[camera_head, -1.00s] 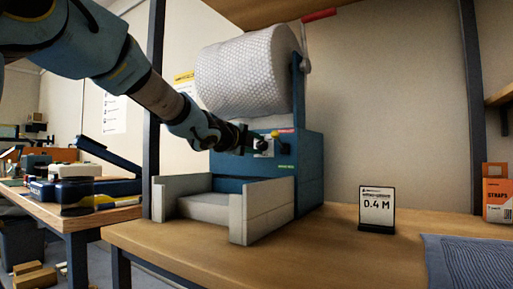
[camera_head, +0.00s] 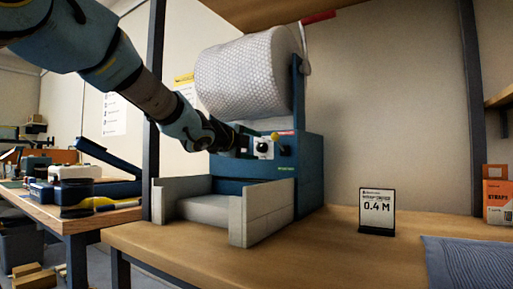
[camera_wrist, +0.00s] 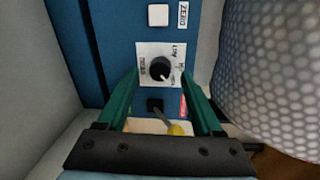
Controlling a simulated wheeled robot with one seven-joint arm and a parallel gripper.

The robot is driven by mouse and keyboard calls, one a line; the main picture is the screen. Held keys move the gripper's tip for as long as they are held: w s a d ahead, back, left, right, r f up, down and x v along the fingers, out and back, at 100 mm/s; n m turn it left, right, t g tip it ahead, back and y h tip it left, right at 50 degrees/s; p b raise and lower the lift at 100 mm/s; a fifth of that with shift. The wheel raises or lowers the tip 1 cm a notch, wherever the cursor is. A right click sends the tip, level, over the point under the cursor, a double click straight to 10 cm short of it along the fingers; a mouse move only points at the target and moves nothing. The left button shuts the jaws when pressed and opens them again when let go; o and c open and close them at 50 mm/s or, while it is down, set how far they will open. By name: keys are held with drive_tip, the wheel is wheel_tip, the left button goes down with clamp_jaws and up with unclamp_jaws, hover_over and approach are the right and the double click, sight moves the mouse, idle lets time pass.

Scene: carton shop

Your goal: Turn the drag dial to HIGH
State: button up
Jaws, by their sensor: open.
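The drag dial (camera_wrist: 160,68) is a black knob with a white pointer on a white plate. In the wrist view its pointer slants to the lower right, toward small lettering that seems to read HIGH; the print is blurred. The dial also shows in the head view (camera_head: 263,144), on the blue front of the bubble-wrap machine (camera_head: 308,160). My gripper (camera_wrist: 162,76) is open, with its green fingers on either side of the dial in the wrist view. In the head view my gripper (camera_head: 244,143) sits just left of the dial, apparently clear of it.
A lever with a yellow ball (camera_wrist: 177,129) stands close to the dial, between the fingers in the wrist view. A white button (camera_wrist: 158,15) marked ZERO is beyond. The bubble-wrap roll (camera_head: 245,75) hangs above. A sign (camera_head: 377,209) reading 0.4 M stands on the bench.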

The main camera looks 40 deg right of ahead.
drive_tip(key=v, duration=0.9)
drive_tip(key=shift+p, duration=0.35)
drive_tip(key=shift+a, duration=0.1)
